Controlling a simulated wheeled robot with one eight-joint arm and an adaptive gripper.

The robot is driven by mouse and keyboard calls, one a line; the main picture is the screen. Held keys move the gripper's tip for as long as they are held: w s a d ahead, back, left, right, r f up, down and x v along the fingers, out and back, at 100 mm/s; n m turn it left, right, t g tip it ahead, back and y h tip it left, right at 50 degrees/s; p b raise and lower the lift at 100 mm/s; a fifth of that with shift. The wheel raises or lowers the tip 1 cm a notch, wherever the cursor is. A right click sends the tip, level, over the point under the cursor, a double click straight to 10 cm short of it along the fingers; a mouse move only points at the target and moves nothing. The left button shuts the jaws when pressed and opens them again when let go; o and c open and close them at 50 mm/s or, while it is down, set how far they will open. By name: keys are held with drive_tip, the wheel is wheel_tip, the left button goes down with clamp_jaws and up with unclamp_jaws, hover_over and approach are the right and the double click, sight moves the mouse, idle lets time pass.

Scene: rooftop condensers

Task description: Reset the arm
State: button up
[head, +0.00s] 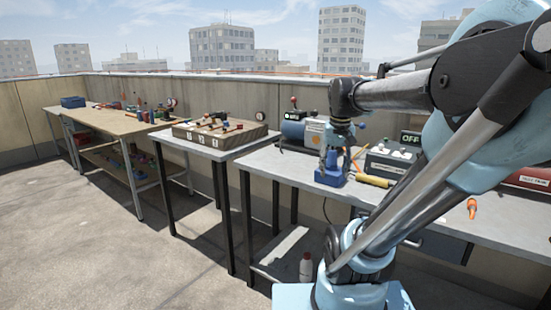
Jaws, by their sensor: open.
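My light blue and dark grey arm fills the right side of the head view and reaches left over the grey workbench (490,220). Its wrist bends down at the left end of the forearm. My gripper (336,158) points down, open, just above or around a small blue thing (330,178) on the bench. From this angle I cannot tell whether the fingers touch it. I see nothing clearly held between the fingers.
An orange-tipped item (472,207) lies right. Floor at left is clear.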

drive_tip(key=s+f+n, duration=0.1)
drive_tip(key=s+f, duration=1)
drive_tip(key=f, duration=0.4)
drive_tip(key=shift+w+f, duration=0.15)
drive_tip(key=shift+w, duration=0.25)
drive_tip(key=shift+c, duration=0.3)
